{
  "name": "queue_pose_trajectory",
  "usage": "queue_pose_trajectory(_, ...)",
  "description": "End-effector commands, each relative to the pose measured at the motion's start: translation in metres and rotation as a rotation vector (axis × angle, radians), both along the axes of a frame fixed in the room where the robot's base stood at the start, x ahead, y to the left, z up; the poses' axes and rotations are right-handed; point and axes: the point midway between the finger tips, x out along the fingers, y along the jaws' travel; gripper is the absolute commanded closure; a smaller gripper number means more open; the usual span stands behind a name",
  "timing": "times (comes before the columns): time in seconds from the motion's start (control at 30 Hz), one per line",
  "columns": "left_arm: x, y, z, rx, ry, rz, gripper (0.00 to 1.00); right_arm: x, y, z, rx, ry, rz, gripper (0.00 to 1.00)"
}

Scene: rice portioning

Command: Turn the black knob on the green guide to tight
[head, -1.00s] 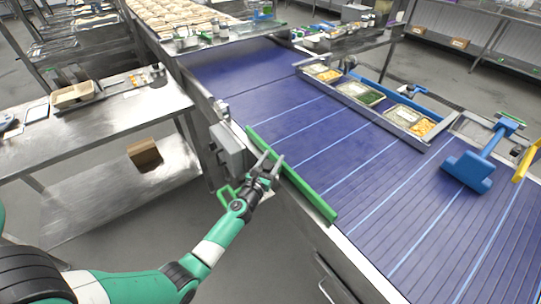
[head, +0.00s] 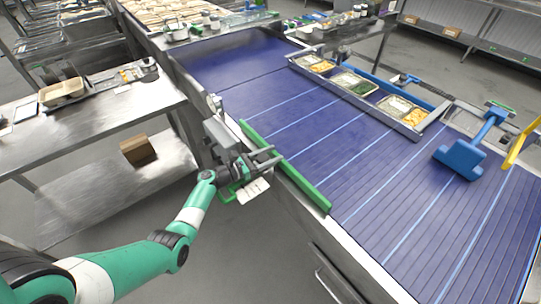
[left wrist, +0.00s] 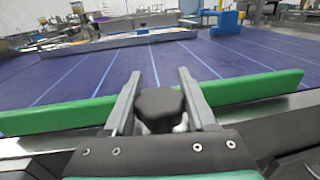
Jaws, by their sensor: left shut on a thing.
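The green guide (head: 290,172) is a long bar along the near edge of the blue conveyor; it also crosses the left wrist view (left wrist: 250,88). The black knob (left wrist: 159,108) shows in the left wrist view, faceted and dark, at the near side of the guide. My left gripper (head: 268,157) is at the guide's near side, and in the left wrist view its two fingers (left wrist: 160,92) stand on either side of the knob, shut on it. In the head view the knob is hidden by the gripper. My right gripper is not in view.
A metal rail tray (head: 418,132) holds several food trays across the belt. A blue paddle-like guide (head: 458,158) stands at the right. A steel table (head: 110,110) is at the left, and a grey box (head: 218,133) is on the conveyor's side.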

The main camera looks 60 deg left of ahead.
Motion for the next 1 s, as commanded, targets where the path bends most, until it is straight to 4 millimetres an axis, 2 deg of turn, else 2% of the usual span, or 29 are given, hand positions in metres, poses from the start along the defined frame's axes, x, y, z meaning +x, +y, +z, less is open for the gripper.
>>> queue_pose_trajectory(0.43, -0.0004, -0.0002, -0.0015, 0.000, 0.004, -0.008, 0.99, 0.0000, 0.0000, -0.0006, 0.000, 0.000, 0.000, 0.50)
queue_pose_trajectory(0.47, -0.0004, -0.0003, -0.0015, 0.000, 0.004, -0.009, 0.38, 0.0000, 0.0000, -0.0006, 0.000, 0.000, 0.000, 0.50)
queue_pose_trajectory(0.6, -0.0003, -0.0003, -0.0011, 0.000, 0.003, -0.009, 0.14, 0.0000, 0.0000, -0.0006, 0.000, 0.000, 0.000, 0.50)
queue_pose_trajectory(1.0, -0.0011, -0.0018, 0.0001, 0.000, 0.002, -0.012, 0.14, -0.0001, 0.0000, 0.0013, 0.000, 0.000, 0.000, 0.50)
